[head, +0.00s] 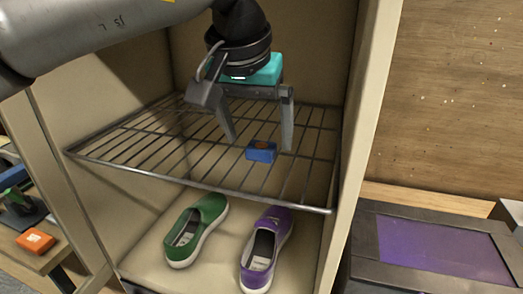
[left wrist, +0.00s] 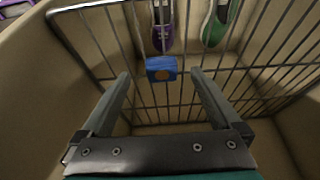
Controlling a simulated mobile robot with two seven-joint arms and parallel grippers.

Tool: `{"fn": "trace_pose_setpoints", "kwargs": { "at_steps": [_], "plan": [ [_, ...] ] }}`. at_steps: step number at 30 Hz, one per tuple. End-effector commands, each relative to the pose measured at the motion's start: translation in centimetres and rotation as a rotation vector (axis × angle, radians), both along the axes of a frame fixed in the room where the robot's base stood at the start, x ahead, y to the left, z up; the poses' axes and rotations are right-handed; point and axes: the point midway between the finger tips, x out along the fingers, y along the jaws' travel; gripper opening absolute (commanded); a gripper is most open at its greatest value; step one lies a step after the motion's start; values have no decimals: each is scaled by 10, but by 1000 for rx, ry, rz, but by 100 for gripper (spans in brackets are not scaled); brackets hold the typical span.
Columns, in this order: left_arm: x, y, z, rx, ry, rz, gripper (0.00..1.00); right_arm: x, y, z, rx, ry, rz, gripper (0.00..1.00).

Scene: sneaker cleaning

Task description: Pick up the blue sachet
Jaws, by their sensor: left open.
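My right gripper is in neither view.
A green shoe (head: 197,230) and a purple shoe (head: 265,248) stand on the cabinet floor below the rack. The cabinet side walls (head: 365,120) flank the arm. An orange block (head: 35,241) lies on a table at the left. A purple-topped dark box (head: 440,245) is at the right.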

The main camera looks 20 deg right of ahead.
Motion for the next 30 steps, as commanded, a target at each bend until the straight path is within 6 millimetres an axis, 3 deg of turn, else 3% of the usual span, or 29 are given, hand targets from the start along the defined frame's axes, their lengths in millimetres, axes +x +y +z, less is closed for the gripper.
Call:
{"fn": "trace_pose_setpoints", "kwargs": {
  "at_steps": [5,12,30],
  "plan": [
    [8,-3,-26,0,3,1,98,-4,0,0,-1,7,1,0],
    [10,-4,-29,-1,1,1,98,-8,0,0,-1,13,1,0],
    [10,-4,-28,-1,1,1,31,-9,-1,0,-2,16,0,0]
  ]
}}
